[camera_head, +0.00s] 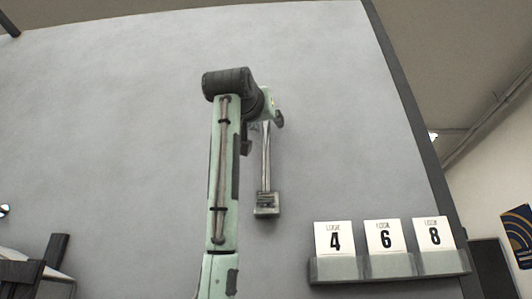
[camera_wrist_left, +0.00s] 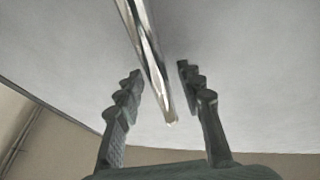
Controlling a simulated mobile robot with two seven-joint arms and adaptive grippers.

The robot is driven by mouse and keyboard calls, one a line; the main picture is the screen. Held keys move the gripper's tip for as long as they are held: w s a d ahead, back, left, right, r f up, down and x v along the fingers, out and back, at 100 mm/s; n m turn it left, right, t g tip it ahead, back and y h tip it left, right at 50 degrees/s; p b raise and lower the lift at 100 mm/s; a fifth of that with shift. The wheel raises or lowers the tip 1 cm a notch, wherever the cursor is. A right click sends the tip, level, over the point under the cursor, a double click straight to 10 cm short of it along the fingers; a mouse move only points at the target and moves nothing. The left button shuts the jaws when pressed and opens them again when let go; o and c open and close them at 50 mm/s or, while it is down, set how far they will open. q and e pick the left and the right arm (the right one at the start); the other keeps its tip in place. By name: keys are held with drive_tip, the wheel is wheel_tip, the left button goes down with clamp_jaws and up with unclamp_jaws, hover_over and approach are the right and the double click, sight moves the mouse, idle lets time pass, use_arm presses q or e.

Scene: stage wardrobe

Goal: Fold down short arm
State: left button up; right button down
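The short arm is a thin chrome rod (camera_head: 266,158) that stands up from a small grey-green block (camera_head: 266,210) on the grey panel. In the left wrist view the rod (camera_wrist_left: 147,58) comes in from the top edge, and its free end lies between my fingers. My left gripper (camera_head: 263,132) is at the rod's upper end in the head view, mostly hidden behind my wrist. My right gripper is out of view.
The large grey panel (camera_head: 110,130) is bare around the rod. A dark and pale shape at the lower left is unclear.

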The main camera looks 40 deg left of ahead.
use_arm(q)
clamp_jaws()
idle(0.5)
